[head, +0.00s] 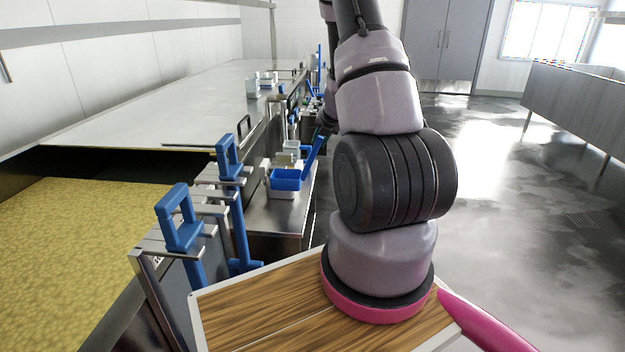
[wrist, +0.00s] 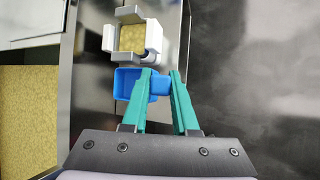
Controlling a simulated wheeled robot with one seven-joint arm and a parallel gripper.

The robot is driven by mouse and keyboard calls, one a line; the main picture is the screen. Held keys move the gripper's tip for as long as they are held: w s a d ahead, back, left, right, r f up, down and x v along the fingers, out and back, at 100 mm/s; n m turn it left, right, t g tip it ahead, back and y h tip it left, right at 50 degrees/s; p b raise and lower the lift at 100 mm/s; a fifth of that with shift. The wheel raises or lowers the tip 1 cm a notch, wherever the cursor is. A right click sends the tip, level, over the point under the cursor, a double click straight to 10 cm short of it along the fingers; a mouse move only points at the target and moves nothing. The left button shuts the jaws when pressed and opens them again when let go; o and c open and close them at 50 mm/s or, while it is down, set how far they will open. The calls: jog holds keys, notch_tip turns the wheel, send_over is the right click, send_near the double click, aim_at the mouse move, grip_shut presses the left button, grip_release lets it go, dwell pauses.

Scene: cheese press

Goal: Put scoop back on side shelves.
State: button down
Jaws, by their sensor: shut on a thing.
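The blue scoop (head: 286,180) shows in the head view at the side shelf (head: 287,213), with its handle (head: 314,152) slanting up to the right toward my arm. In the wrist view the scoop's open tray (wrist: 127,84) lies just left of the green fingers. My gripper (wrist: 161,80) is shut on the scoop's handle, which passes between the fingertips. In the head view my arm hides most of the gripper. The scoop is over or on the steel shelf; I cannot tell whether it touches.
A white holder with a yellow block (wrist: 133,38) is just beyond the scoop. Blue-handled tools (head: 180,225) hang on the rail at left, beside a vat of yellow curd (head: 70,240). A long steel table (head: 150,105) runs behind. The floor (head: 500,200) at right is clear.

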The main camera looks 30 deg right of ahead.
notch_tip(320, 180, down, 12)
jog(key=c, duration=0.7)
grip_release()
jog(key=shift+r, duration=0.1)
